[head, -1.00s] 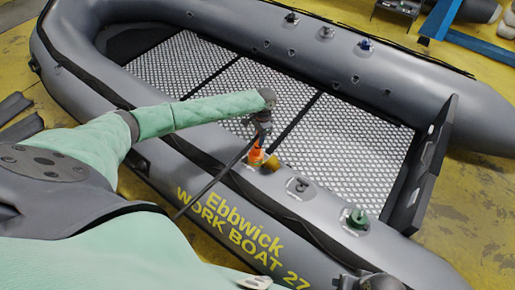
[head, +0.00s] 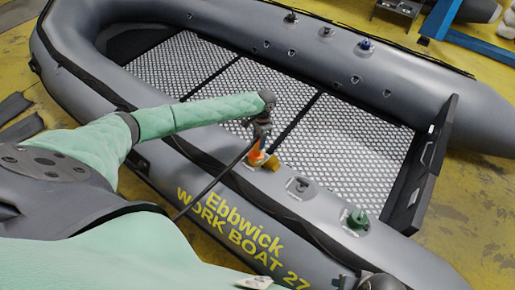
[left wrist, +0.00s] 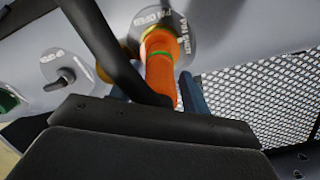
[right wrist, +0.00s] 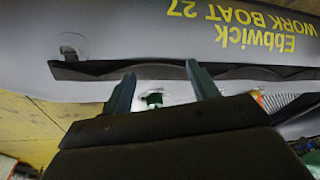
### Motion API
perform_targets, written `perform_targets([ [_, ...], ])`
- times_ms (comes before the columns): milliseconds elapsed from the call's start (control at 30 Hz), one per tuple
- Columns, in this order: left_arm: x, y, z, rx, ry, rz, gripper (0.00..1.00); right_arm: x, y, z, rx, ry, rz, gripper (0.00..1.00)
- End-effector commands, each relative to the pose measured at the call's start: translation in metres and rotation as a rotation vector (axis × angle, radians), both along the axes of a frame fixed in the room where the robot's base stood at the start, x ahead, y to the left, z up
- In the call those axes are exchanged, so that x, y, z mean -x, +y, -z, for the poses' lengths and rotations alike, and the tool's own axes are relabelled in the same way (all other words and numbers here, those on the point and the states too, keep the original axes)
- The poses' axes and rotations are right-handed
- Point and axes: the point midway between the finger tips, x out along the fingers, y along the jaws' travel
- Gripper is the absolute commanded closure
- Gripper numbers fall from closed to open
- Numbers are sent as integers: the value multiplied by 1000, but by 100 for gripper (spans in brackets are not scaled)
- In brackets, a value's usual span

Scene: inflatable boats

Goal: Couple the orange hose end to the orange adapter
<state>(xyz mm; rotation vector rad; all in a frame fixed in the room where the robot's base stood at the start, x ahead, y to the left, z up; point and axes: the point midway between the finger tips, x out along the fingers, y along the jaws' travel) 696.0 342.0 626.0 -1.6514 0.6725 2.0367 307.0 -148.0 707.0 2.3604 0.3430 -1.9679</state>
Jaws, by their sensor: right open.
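The orange hose end (head: 256,156) is upright over the near tube of the grey boat, below my left gripper (head: 260,140). In the left wrist view the orange hose end (left wrist: 161,75) has a green ring near its far end and points at a round grey valve plate (left wrist: 185,22). My right gripper (right wrist: 162,85) is open and empty.
A yellow-brown piece (head: 272,163) sits beside the orange end. A black hose (head: 215,180) runs down from my left gripper. A bare valve (head: 300,186) and a green-capped valve (head: 357,217) lie further right along the tube. The boat's mesh floor (head: 330,130) is clear.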

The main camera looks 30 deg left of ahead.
Motion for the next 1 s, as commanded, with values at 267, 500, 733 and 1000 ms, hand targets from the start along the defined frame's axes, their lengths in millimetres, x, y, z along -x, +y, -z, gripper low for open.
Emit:
perform_targets([
  [267,0,0,0,0,0,0,45,0,0,0,0,0,0,41],
  [500,0,0,0,0,0,0,45,-1,-2,9,6,8,2,41],
  [733,0,0,0,0,0,0,45,-5,-7,35,25,28,10,41],
  [1000,-4,-1,-14,1,-2,1,45,-4,-11,42,35,40,15,41],
])
